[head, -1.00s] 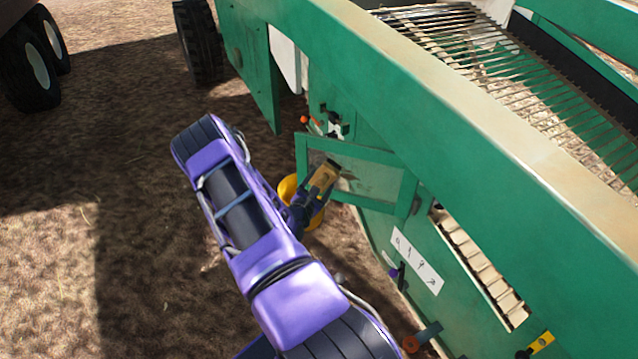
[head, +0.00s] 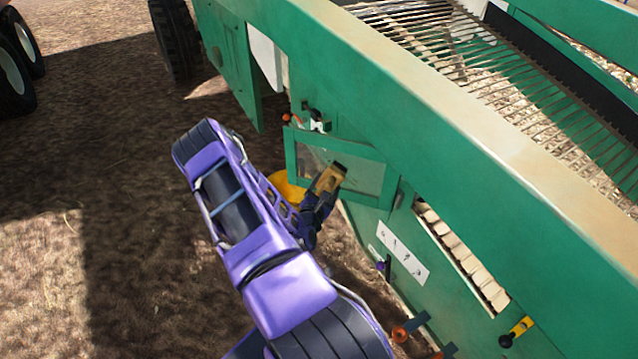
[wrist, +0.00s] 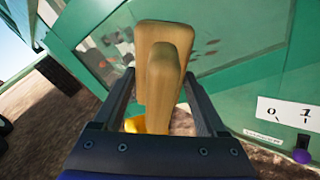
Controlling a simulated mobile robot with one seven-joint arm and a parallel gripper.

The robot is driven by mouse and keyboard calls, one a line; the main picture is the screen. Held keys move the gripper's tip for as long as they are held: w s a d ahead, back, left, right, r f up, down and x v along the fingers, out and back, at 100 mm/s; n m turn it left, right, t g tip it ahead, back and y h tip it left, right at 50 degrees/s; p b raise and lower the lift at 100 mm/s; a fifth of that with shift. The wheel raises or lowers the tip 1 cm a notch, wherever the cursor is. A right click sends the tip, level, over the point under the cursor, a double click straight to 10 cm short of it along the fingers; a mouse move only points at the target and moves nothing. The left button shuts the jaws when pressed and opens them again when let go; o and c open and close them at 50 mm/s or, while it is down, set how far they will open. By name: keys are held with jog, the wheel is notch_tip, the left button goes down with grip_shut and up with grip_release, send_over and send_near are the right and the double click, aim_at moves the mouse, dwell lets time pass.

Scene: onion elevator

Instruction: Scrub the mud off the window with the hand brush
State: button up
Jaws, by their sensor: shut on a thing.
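My gripper (head: 318,208) is shut on the wooden hand brush (head: 330,178), just in front of the window. In the wrist view the brush (wrist: 166,62) stands up between the two fingers of my gripper (wrist: 160,95), its tan wood facing the camera. The window (head: 362,177) is a pane in a green frame on the machine's side. In the wrist view the pane (wrist: 215,35) shows dark speckles of mud left and right of the brush. The brush hides part of the pane. I cannot tell whether its bristles touch the glass.
A yellow round object (head: 288,186) sits behind my gripper, below the window. Right of the window are a white label plate (head: 402,253), a slot and a yellow lever (head: 520,328). Orange and black knobs (head: 290,117) are above left. Open dirt ground lies left.

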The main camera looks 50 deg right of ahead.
jog(key=shift+s+d+r+p, duration=0.1)
jog(key=shift+s+d+p, duration=0.25)
jog(key=shift+s, duration=0.6)
jog(key=shift+s+d+p, duration=0.2)
jog(key=shift+s+d, duration=0.3)
jog(key=shift+s, duration=0.4)
jog(key=shift+s+d+r+p, duration=0.1)
jog(key=shift+s+d+p, duration=0.25)
jog(key=shift+s, duration=0.6)
jog(key=shift+s+d, duration=0.2)
jog(key=shift+s, duration=0.1)
jog(key=shift+c, duration=0.6)
jog(key=shift+s+d, duration=0.15)
jog(key=shift+s, duration=0.2)
jog(key=shift+c, duration=1.4)
jog(key=shift+s+d+p, duration=0.1)
jog(key=shift+s+p, duration=0.3)
jog(key=shift+p, duration=0.05)
grip_shut()
